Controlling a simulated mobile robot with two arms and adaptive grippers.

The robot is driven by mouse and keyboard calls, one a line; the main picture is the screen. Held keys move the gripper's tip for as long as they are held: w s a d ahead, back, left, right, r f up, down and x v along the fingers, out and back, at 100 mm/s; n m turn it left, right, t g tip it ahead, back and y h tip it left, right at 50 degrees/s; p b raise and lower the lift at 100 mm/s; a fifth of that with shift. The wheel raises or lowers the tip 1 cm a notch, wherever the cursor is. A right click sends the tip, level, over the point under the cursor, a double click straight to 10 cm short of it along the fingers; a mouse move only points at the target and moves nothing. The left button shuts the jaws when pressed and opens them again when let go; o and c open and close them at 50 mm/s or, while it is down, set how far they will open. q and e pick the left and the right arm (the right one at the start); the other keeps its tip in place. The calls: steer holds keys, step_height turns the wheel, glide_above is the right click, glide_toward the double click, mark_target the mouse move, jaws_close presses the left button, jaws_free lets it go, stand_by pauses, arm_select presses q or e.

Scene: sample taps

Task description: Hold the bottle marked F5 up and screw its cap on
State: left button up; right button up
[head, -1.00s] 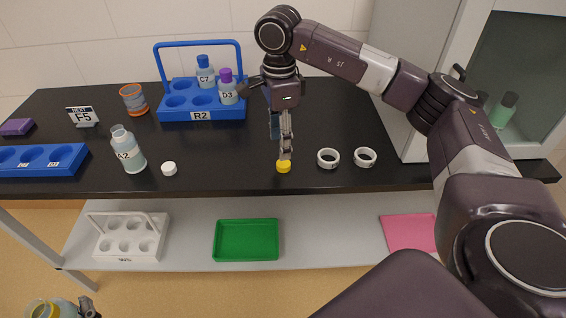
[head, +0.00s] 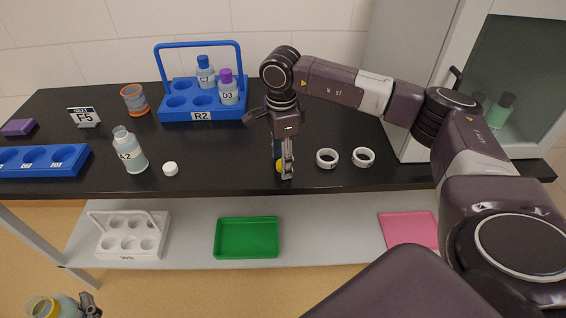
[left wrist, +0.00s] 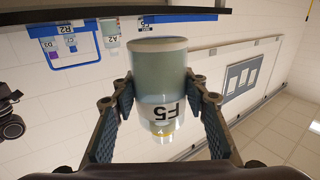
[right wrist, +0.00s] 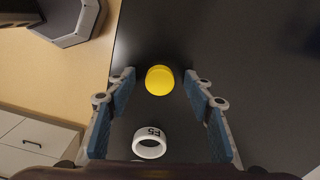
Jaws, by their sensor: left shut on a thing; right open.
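My left gripper (left wrist: 163,100) is shut on the bottle marked F5 (left wrist: 160,75). The bottle is pale, with a yellow band at its neck, and it also shows at the lower left of the head view (head: 66,308), in front of the table and low. My left gripper (head: 88,305) is partly cut off there. A yellow cap (right wrist: 160,80) lies on the black table near its front edge. It is partly hidden by my right gripper in the head view (head: 279,166). My right gripper (right wrist: 160,85) is open, pointing down, its fingers on either side of the cap with gaps.
A white ring marked F5 (right wrist: 150,148) lies close to the cap; another ring (head: 363,157) is further right. Bottle A2 (head: 130,152) and a white cap (head: 170,169) stand left. Blue rack R2 (head: 203,115) is behind. A green tray (head: 247,257) is on the lower shelf.

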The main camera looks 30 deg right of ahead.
steer(key=c, duration=0.8)
arm_select(q)
steer(key=shift+f+b, duration=0.65)
steer(key=shift+b, duration=0.1)
steer(key=shift+r+p, duration=0.45)
steer(key=shift+p, duration=0.05)
steer(key=shift+r, duration=0.2)
arm_select(e)
step_height(320, 180, up, 20)
